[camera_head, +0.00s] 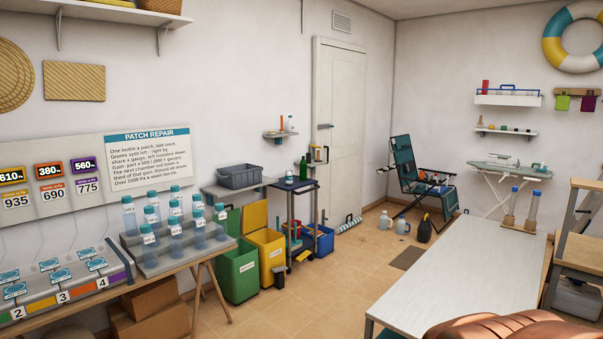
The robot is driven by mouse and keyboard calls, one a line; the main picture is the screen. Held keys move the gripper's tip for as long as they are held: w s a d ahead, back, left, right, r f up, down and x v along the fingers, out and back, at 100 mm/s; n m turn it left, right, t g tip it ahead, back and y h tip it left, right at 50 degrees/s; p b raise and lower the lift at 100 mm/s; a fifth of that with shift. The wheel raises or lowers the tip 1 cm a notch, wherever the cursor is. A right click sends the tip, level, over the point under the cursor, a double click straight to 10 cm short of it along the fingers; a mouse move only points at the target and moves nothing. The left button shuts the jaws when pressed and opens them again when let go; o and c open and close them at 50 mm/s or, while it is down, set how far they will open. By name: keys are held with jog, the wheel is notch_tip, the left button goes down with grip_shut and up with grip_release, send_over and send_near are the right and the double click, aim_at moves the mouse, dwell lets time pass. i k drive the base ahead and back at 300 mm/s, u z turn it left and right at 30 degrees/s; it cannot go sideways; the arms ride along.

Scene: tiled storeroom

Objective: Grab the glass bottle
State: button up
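A dark green bottle (303,168), which looks like glass, stands upright at the back of a small dark cart (293,187) near the door. Several clear bottles with teal caps (175,232) and white labels stand on a stepped grey tray (150,262) at the left; I cannot tell whether they are glass or plastic. My gripper is not in view.
Green (238,272) and yellow (267,258) bins stand between the bottle table and the cart. A long white table (460,275) fills the right foreground. A folding chair (420,175) and jugs (385,220) are at the back. Tiled floor (330,275) between is mostly clear.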

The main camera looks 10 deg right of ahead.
aim_at(303, 165)
jog(key=u, duration=0.35)
jog(key=i, duration=4.15)
jog(key=z, duration=1.55)
jog(key=i, duration=3.15)
jog(key=u, duration=1.65)
